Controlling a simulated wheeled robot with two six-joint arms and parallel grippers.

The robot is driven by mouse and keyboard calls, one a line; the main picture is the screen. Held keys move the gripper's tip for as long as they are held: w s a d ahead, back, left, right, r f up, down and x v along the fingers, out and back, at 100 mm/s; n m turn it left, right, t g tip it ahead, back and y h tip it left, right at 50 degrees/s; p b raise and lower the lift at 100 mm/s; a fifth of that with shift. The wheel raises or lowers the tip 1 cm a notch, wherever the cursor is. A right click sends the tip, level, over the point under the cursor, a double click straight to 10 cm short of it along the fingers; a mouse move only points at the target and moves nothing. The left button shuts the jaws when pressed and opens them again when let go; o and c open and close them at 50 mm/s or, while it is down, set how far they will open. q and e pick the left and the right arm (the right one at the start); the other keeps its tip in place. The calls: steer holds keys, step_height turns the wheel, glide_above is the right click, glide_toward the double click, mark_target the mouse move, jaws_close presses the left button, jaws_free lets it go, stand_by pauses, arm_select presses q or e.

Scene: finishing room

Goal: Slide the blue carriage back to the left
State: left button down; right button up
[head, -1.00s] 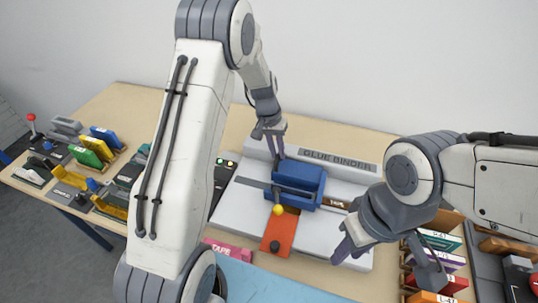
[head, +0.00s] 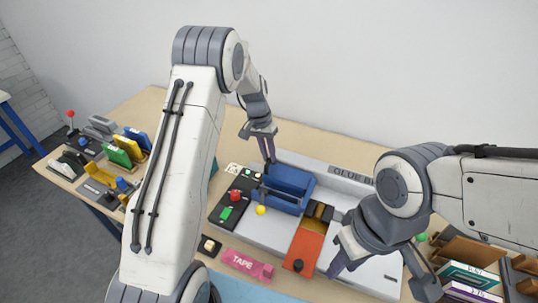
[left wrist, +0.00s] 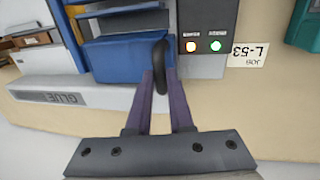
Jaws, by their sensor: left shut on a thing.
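The blue carriage (head: 290,184) is an open-topped blue box on the pale glue binder (head: 360,262), near the left end of the binder's bed. A yellow knob (head: 261,210) is at its front left. In the head view my left gripper (head: 269,160) reaches down at the carriage's back left corner. The left wrist view shows its purple fingers shut on a black handle (left wrist: 160,58) beside the blue carriage (left wrist: 118,58). My right gripper (head: 338,266) hangs over the binder's front right part, clear of the carriage; its finger gap is hidden.
A dark control panel (head: 222,214) with red and green buttons stands left of the carriage. An orange plate (head: 305,250) with a black knob lies to its right. Pink tape (head: 246,263) lies in front. Coloured blocks (head: 118,156) stand far left.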

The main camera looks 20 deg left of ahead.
arm_select(q)
steer(key=c, duration=0.8)
jaws_free()
steer(key=shift+a, duration=0.4)
steer(key=shift+w+d, duration=0.1)
steer(key=shift+d, duration=0.1)
steer(key=shift+r, duration=0.1)
steer(key=shift+r, duration=0.25)
step_height(320, 180, up, 10)
steer(key=a+b, duration=0.2)
steer(key=shift+f, duration=0.2)
steer(key=shift+w, duration=0.1)
